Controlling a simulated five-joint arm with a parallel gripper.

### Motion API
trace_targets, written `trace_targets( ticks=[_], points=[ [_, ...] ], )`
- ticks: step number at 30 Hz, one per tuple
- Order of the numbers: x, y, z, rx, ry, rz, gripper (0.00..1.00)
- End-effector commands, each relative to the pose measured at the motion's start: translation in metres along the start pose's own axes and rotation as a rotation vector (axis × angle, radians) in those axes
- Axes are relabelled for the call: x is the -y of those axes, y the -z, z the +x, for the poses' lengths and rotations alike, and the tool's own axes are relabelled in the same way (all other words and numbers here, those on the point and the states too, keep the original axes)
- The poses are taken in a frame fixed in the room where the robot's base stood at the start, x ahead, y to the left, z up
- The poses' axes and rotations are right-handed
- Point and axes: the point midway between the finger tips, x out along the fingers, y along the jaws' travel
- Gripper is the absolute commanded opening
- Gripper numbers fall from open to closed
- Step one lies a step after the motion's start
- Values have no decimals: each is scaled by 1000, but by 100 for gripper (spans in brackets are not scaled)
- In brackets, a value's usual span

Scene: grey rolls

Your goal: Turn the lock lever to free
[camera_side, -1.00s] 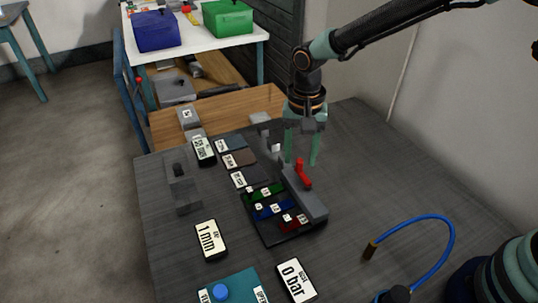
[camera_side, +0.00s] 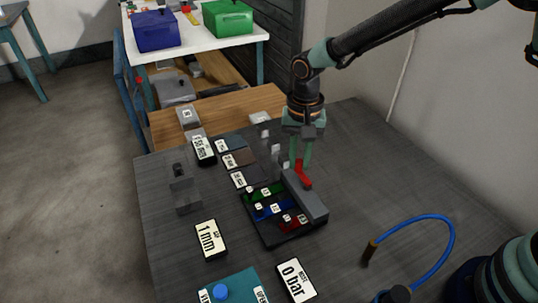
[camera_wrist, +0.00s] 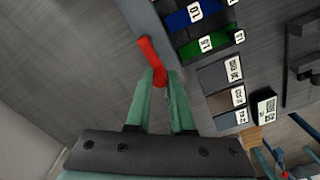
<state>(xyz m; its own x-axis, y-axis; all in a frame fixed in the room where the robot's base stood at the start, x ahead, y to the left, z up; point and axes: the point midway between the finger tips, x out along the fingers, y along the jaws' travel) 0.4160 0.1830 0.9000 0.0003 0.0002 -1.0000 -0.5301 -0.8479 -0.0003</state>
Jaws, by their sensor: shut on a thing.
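The red lock lever (camera_side: 303,174) stands on a grey block (camera_side: 309,203) at the right edge of a dark tray. It also shows in the wrist view (camera_wrist: 151,58), where its near end lies between my fingertips. My gripper (camera_side: 302,164) points down with its green fingers shut on the lever, and its fingertips also show in the wrist view (camera_wrist: 160,80). The fingers partly hide the lever's end.
The dark tray (camera_side: 271,241) holds green, blue and red labelled pieces. Labelled displays (camera_side: 210,239) (camera_side: 296,280) and a teal box (camera_side: 243,288) lie in front. A blue hose (camera_side: 428,219) curves at right. Table between tray and hose is clear.

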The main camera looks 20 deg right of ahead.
Motion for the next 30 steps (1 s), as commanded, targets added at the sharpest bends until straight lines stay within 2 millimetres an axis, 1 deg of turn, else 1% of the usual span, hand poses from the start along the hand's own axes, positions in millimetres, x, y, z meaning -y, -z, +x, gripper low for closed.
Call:
trace_targets(
  ticks=[8, 18, 30],
  points=[
    [5, -4, 0, 1, -1, -156, 0],
    [14, -14, -1, 0, 0, -472, 0],
    [19, -29, -1, 0, 0, -852, 0]
  ],
)
